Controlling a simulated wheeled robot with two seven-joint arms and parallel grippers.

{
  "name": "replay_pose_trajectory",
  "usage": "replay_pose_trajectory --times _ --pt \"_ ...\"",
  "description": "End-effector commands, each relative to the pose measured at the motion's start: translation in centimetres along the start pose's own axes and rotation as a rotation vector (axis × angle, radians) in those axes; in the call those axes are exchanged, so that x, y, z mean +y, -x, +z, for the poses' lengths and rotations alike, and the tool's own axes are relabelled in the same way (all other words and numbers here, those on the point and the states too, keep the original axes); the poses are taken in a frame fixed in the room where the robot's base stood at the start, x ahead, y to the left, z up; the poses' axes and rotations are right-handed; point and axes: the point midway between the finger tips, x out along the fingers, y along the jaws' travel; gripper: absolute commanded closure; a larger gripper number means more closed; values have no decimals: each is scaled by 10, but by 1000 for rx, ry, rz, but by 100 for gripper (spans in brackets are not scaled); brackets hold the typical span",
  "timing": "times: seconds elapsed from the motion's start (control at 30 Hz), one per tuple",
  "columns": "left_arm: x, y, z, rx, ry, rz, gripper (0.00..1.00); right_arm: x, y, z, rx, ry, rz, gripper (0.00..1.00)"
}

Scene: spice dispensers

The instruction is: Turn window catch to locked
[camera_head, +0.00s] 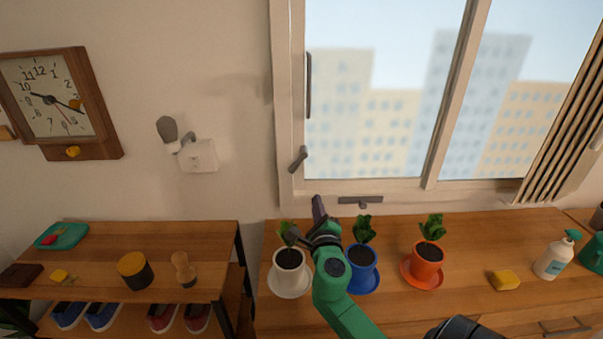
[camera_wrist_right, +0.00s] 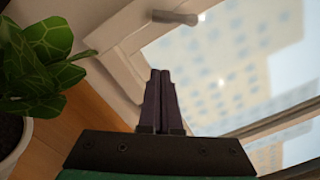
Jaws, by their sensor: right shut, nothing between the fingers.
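The window (camera_head: 385,90) has a small grey lever catch (camera_head: 298,159), tilted, on the lower left of its frame. A grey lever in the wrist view (camera_wrist_right: 175,17) appears to be this catch, beyond the fingertips. A second small grey fitting (camera_head: 360,200) lies level on the bottom of the frame. A long dark upright handle (camera_head: 308,85) is higher on the left side. My right gripper (camera_head: 317,202) is shut and empty, its fingers (camera_wrist_right: 160,75) pointing at the lower frame, below the tilted catch and apart from it. My left gripper is not in view.
Potted plants in white (camera_head: 289,270), blue (camera_head: 363,275) and orange (camera_head: 426,262) pots stand on the wooden counter around my right arm. A wall lamp (camera_head: 168,131) is left of the window.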

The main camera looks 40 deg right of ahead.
Motion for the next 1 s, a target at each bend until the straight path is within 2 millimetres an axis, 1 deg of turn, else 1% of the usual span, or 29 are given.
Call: replay_pose_trajectory --times 0.2,0.4,0.43,0.5,0.6,0.7,1.0 --pt "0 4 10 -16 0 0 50 -2 -47 1 -1 -4 -4 100" --pt "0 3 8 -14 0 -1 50 -2 -90 2 0 -8 -3 100" --pt "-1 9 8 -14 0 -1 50 -4 -90 13 -2 -11 -1 100" --pt "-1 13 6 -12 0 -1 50 -4 -92 24 -1 -11 0 100" --pt "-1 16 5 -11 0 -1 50 -2 -94 35 -1 -9 0 100" --pt "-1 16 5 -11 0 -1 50 -2 -95 39 -1 -6 0 100" --pt "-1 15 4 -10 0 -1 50 -1 -95 39 -1 -7 0 100"
